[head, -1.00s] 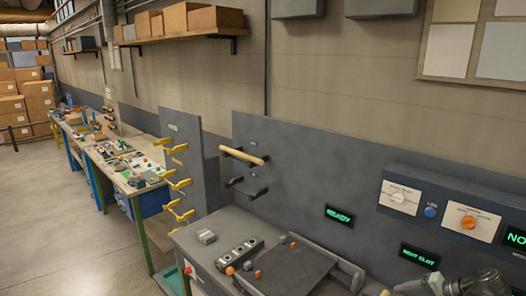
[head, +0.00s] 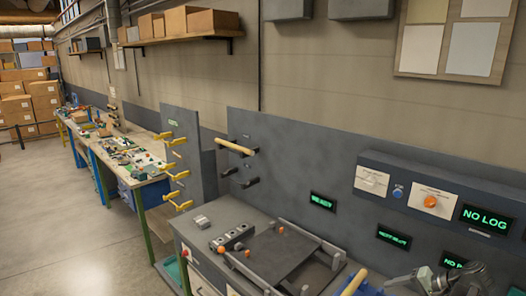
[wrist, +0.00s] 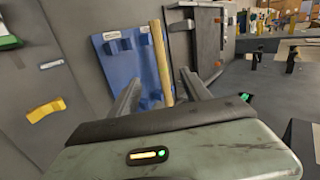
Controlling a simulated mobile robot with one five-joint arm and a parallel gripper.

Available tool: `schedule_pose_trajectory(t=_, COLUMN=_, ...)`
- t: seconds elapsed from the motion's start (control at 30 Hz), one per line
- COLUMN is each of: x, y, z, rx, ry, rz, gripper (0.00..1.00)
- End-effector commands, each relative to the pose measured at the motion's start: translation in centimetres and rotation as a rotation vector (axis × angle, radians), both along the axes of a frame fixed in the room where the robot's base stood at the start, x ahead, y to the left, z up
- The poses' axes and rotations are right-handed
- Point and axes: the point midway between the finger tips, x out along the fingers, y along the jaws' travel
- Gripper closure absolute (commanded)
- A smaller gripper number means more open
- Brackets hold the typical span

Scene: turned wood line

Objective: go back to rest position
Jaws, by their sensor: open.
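My gripper (wrist: 160,82) shows in the wrist view with its two dark fingers spread apart and nothing held between them. Beyond the fingers, a pale wooden rod (wrist: 161,62) stands upright against a blue holder (wrist: 122,60). The rod appears between the fingertips in the picture, but I see no grip on it. In the head view, part of my arm (head: 438,281) shows at the lower right, and my fingers cannot be made out there.
A wooden rod (head: 236,147) rests on pegs of the grey back panel. The bench (head: 222,215) below carries a dark tray (head: 283,258). A control box (head: 440,200) reads "NO LOG". Clear floor (head: 60,220) lies at left.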

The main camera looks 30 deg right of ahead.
Motion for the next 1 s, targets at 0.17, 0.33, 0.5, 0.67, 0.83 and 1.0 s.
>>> schedule_pose_trajectory(t=0.17, x=3.9, y=2.2, z=-0.7, rx=0.000, ry=0.000, rz=0.078, gripper=0.44)
schedule_pose_trajectory(t=0.33, x=8.7, y=5.8, z=-1.5, rx=0.000, ry=0.000, rz=0.181, gripper=0.44)
schedule_pose_trajectory(t=0.5, x=14.6, y=11.7, z=-2.9, rx=-0.004, ry=0.009, rz=0.328, gripper=0.44)
schedule_pose_trajectory(t=0.67, x=21.1, y=21.6, z=-5.5, rx=-0.032, ry=0.056, rz=0.547, gripper=0.44)
schedule_pose_trajectory(t=0.83, x=25.5, y=34.2, z=-9.0, rx=-0.107, ry=0.141, rz=0.800, gripper=0.44)
schedule_pose_trajectory(t=1.0, x=26.5, y=45.8, z=-12.5, rx=-0.235, ry=0.234, rz=1.028, gripper=0.44)
